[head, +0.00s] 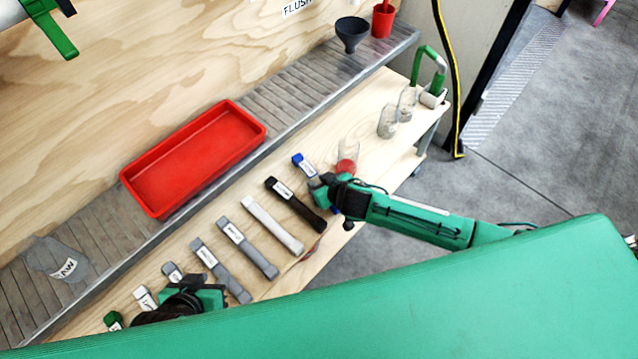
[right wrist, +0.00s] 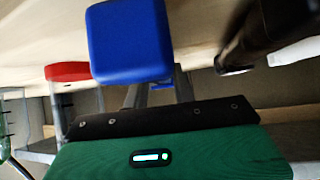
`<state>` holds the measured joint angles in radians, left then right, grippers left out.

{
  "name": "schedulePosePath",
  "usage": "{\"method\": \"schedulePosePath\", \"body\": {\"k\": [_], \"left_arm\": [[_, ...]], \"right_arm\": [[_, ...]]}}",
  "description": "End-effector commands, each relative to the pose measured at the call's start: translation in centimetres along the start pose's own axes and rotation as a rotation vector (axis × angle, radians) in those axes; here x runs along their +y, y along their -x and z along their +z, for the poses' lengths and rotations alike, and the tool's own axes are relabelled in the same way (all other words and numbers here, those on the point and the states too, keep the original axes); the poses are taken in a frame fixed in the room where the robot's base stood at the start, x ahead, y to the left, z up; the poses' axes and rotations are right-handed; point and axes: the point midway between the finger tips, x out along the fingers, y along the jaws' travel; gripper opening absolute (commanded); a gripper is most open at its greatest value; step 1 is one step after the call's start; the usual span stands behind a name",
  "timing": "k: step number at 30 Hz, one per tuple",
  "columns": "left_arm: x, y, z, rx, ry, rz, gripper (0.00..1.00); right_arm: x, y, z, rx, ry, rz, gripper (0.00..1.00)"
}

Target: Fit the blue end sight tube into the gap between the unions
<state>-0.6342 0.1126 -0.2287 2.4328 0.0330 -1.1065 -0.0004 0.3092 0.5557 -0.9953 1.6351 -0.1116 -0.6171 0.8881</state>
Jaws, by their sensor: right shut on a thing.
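The blue end sight tube (head: 305,165) has a blue end and a pale label. It lies among the row of tubes on the wooden bench, and my right gripper (head: 324,184) is shut on it from the right. In the right wrist view the blue end (right wrist: 130,40) fills the top middle, just beyond the gripper (right wrist: 155,92). I cannot tell whether the tube touches the bench. My left gripper (head: 190,292) is low over the grey tubes, partly behind my green body; its fingers do not show clearly. The unions and their gap are not clearly in view.
Black (head: 295,205), white (head: 272,224) and several grey tubes lie left of the blue one. A red tray (head: 195,155) sits on the slatted ledge. A white pipe with green handle (head: 52,30) shows top left.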

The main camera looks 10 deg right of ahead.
Motion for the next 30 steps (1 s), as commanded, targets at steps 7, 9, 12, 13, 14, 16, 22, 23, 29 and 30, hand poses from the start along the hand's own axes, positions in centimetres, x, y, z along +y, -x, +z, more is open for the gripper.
{"method": "schedulePosePath", "body": {"k": [7, 9, 12, 13, 14, 16, 22, 23, 29, 30], "left_arm": [[-0.31, 0.4, 0.05, -0.023, 0.002, -0.008, 0.36], [-0.31, 0.4, 0.05, -0.023, 0.002, -0.008, 0.36], [-0.26, 0.3, 0.05, -0.018, 0.002, -0.007, 0.36], [-0.21, 0.24, 0.02, -0.014, 0.002, -0.005, 0.36], [-0.15, 0.18, -0.01, -0.01, 0.002, -0.004, 0.36], [-0.05, 0.15, -0.09, -0.004, 0.001, -0.002, 0.36], [-0.06, 0.16, -0.05, -0.006, 0.002, -0.002, 0.36], [-0.06, 0.16, -0.05, -0.006, 0.002, -0.002, 0.36], [-0.07, 0.06, -0.03, -0.002, 0.002, -0.002, 0.36], [-0.04, -0.02, -0.07, 0.003, 0.002, -0.001, 0.36]], "right_arm": [[-0.03, -0.21, 0.25, 0.001, 0.0, 0.0, 0.01], [-0.03, -0.21, 0.25, 0.001, 0.001, 0.0, 0.01], [-0.04, -0.32, 0.41, 0.001, 0.0, 0.0, 0.01], [-0.03, -0.39, 0.49, 0.001, 0.0, 0.0, 0.01], [-0.02, -0.46, 0.57, 0.001, 0.0, 0.0, 0.01], [0.01, -0.45, 0.55, 0.001, 0.001, 0.0, 0.34], [-0.01, -0.44, 0.56, 0.001, 0.001, 0.0, 0.48], [-0.01, -0.43, 0.56, 0.001, 0.001, 0.0, 0.48], [-0.01, -0.46, 0.58, 0.001, 0.001, 0.0, 0.48], [-0.02, -0.48, 0.61, 0.001, 0.001, 0.0, 0.48]]}}
